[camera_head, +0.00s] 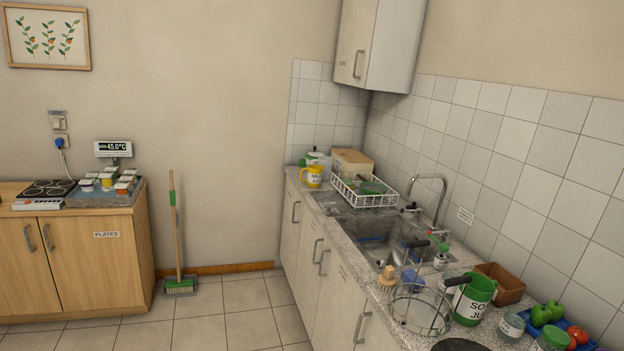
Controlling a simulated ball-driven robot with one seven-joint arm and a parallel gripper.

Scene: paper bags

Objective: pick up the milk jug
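The milk jug (312,176) is a small yellow jug with a white label, its lettering hard to read at this distance. It stands upright near the far end of the speckled counter (350,226), close to the back wall. Its handle seems to be on the left side. A white dish rack stands just to its right, and a white and green container is close behind it. My gripper is not visible in this view, so I cannot see its fingers or whether it holds anything.
A white dish rack (362,199), sink (384,262) and tall curved tap (443,190) line the counter. A green jug (475,301) and wire basket (421,308) crowd its near end. A broom (174,235) leans on the wall. The tiled floor (230,312) is clear.

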